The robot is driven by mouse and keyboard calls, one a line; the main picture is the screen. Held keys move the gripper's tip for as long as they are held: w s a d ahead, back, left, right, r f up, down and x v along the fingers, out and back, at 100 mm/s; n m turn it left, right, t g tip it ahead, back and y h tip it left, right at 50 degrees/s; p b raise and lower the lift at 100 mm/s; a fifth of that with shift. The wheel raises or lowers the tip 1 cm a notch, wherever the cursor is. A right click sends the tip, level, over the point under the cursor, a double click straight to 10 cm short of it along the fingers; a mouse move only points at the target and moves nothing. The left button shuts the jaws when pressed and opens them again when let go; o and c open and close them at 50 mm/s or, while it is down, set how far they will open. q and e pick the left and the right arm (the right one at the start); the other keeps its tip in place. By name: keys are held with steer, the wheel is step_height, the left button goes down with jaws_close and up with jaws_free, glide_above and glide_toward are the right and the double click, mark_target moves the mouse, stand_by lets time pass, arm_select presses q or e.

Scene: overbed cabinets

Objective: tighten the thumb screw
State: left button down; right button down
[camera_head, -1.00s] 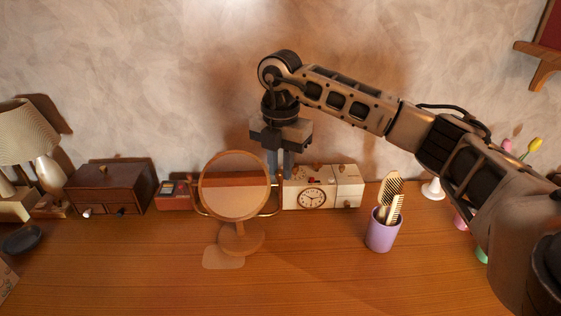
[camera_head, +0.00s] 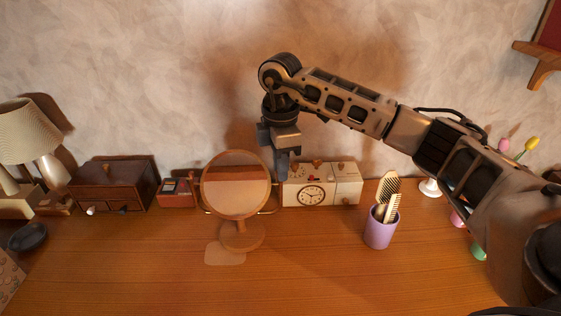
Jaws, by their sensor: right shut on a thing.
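A round wooden table mirror (camera_head: 236,187) stands on a round foot on the dresser top, held at its sides by a curved brass bracket. My right gripper (camera_head: 282,176) reaches down from above at the mirror's right edge, where the bracket's pivot is. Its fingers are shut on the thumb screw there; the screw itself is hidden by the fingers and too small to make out. My left gripper is not in view.
A cream box with a clock face (camera_head: 322,186) stands right behind the fingers. A purple cup with combs (camera_head: 380,233) is to the right. A brown drawer box (camera_head: 110,186) and a small red box (camera_head: 177,193) are to the left. The front of the wooden top (camera_head: 300,275) is clear.

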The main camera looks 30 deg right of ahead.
steer(key=shift+r+m, duration=0.1)
steer(key=shift+m, duration=0.3)
steer(key=c, duration=1.3)
jaws_free()
step_height(320, 180, up, 16)
steer(key=shift+p, duration=0.45)
